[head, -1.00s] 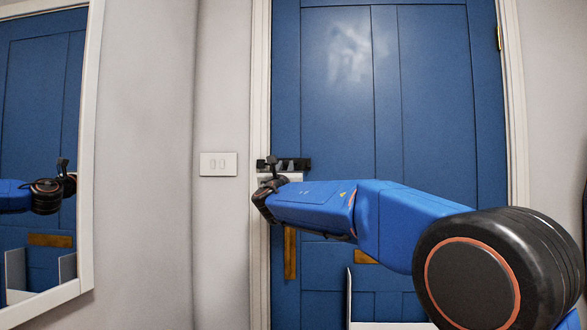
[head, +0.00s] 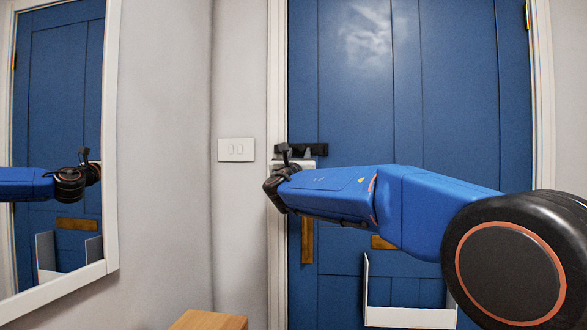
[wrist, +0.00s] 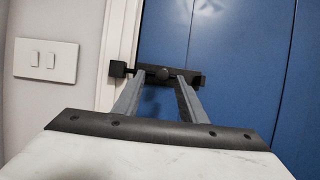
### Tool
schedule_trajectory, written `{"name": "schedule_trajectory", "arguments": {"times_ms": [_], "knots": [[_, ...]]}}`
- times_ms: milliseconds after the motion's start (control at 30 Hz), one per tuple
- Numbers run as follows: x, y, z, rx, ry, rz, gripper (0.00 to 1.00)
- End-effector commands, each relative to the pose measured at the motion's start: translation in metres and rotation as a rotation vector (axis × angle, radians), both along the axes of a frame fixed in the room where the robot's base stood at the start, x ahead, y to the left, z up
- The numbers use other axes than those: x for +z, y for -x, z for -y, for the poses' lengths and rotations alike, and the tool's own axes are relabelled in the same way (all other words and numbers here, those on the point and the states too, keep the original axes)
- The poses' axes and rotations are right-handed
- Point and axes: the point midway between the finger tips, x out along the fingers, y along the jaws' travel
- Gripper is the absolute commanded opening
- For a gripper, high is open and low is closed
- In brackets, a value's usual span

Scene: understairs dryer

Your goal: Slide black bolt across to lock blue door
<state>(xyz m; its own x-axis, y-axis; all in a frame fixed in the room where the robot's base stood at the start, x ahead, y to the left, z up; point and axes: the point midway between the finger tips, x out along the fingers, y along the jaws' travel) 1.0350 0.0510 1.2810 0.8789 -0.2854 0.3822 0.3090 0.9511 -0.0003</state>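The black bolt (wrist: 200,79) is mounted on the blue door (wrist: 235,50), near the edge by the white frame. Its round knob (wrist: 164,73) shows between my fingers in the wrist view. A black keeper (wrist: 119,70) sits on the frame, left of the bolt. In the head view the bolt (head: 318,149) shows just above and beyond my wrist. My gripper (wrist: 161,77) is open, its two grey fingers apart, one on each side of the knob. I cannot tell whether either finger touches it, or whether the bar reaches into the keeper.
A white light switch (head: 237,150) is on the wall left of the frame. A mirror (head: 112,140) hangs further left, reflecting the door and my arm. A wooden corner (head: 208,320) shows at the bottom. A white-edged open container (head: 410,317) is in front of the door.

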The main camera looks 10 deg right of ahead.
Motion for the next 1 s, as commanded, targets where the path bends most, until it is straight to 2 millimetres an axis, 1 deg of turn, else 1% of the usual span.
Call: {"name": "schedule_trajectory", "arguments": {"times_ms": [100, 500, 600, 700, 800, 1000], "knots": [[-0.009, 0.022, -0.008, 0.003, 0.0, 0.0, 0.38], [-0.039, 0.092, -0.031, 0.004, 0.0, 0.001, 0.38], [-0.046, 0.107, -0.036, 0.004, 0.001, 0.0, 0.38], [-0.051, 0.119, -0.04, 0.004, 0.001, 0.001, 0.38], [-0.056, 0.127, -0.043, 0.003, 0.001, 0.0, 0.38], [-0.059, 0.134, -0.045, 0.002, 0.001, 0.0, 0.38]]}}
